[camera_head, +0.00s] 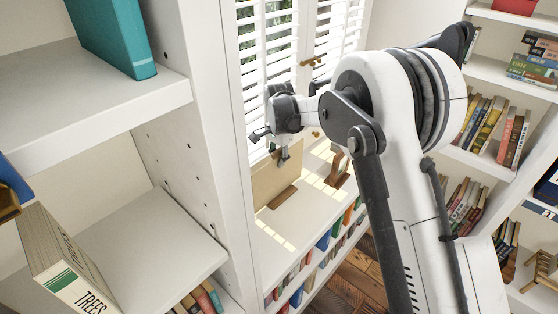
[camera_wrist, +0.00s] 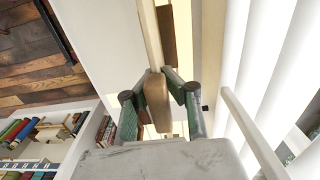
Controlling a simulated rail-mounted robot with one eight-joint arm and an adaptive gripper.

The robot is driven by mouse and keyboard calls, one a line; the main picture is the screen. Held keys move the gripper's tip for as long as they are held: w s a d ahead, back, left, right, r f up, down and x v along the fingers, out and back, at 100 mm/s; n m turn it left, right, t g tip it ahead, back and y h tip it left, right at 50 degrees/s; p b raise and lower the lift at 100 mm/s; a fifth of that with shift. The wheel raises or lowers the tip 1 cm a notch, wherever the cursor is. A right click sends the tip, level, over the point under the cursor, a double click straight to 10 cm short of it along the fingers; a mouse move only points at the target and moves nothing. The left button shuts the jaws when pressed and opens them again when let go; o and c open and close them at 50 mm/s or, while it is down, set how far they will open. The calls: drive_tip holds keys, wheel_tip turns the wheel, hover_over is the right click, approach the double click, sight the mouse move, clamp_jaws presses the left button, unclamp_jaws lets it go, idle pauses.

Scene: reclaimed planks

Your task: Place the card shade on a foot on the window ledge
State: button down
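The card shade (camera_head: 277,178) is a tan upright panel on a brown wooden foot (camera_head: 283,197). It stands at or just above the white window ledge (camera_head: 296,225), in front of the blinds; I cannot tell whether the foot touches. My gripper (camera_head: 283,154) is at the panel's top edge. In the wrist view, the green-padded fingers of my gripper (camera_wrist: 158,80) close on both sides of a brown rounded piece, in line with the pale strip of the card shade (camera_wrist: 151,35) seen edge-on. The fingers partly hide where they meet it.
A brown wooden object (camera_head: 338,170) stands on the ledge to the right of the shade. A white shelf upright (camera_head: 205,130) rises at the left. Books fill the shelf below the ledge. Slatted blinds (camera_head: 262,75) stand behind. The ledge's front part is clear.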

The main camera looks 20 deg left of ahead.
drive_tip(key=c, duration=1.9)
unclamp_jaws()
wheel_tip(320, 180, up, 12)
drive_tip(key=shift+r, duration=0.1)
